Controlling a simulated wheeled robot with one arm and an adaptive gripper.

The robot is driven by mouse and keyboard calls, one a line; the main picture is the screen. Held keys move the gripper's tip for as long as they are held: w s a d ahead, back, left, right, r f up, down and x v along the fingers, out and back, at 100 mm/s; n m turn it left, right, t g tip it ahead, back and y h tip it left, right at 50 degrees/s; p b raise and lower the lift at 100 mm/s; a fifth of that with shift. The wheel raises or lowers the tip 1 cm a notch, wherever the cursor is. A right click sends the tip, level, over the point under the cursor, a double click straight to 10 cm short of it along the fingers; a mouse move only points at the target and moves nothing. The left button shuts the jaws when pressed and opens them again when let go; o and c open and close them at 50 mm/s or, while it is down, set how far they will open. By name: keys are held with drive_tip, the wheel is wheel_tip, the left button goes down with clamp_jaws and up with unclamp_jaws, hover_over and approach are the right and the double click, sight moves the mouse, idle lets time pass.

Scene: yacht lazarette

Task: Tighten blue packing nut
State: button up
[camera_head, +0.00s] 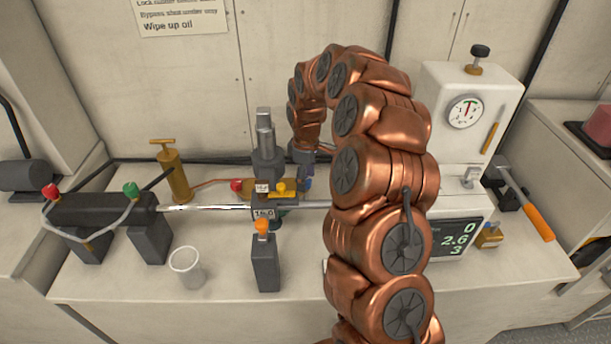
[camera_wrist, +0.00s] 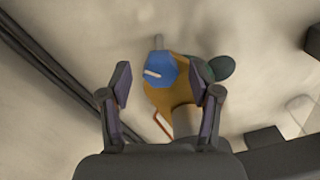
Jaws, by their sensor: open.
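The blue packing nut (camera_wrist: 163,72) shows in the wrist view as a faceted blue head with a pale mark across it. It sits on an orange-brown fitting (camera_wrist: 158,101), beside a dark green round part (camera_wrist: 222,68). My gripper (camera_wrist: 166,88) is open, with one finger on each side of the nut and fitting in the picture. Gaps show between the fingers and the nut; I cannot tell the depth between them. In the head view my copper arm curves over to the bench, and its end is largely hidden near the central valve assembly (camera_head: 262,187).
A polished rod (camera_head: 208,207) runs from a dark cylinder (camera_head: 100,208) into the assembly. A clear cup (camera_head: 187,267), a brass pump (camera_head: 173,170) and an orange-topped grey post (camera_head: 264,262) stand nearby. A gauge box (camera_head: 468,120) and a hammer (camera_head: 527,200) are right of my arm.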

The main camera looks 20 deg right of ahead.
drive_tip(key=c, duration=1.1)
drive_tip(key=shift+c, duration=0.2)
drive_tip(key=shift+f+m+b, duration=0.1)
drive_tip(key=shift+m+b, duration=0.2)
drive_tip(key=shift+b, duration=0.1)
drive_tip(key=m+b, duration=0.2)
drive_tip(key=shift+m, duration=0.3)
drive_tip(key=m+b, duration=0.4)
drive_tip(key=m, duration=0.1)
drive_tip(key=shift+r+m, duration=0.2)
drive_tip(key=shift+m, duration=0.2)
drive_tip(key=o, duration=1.1)
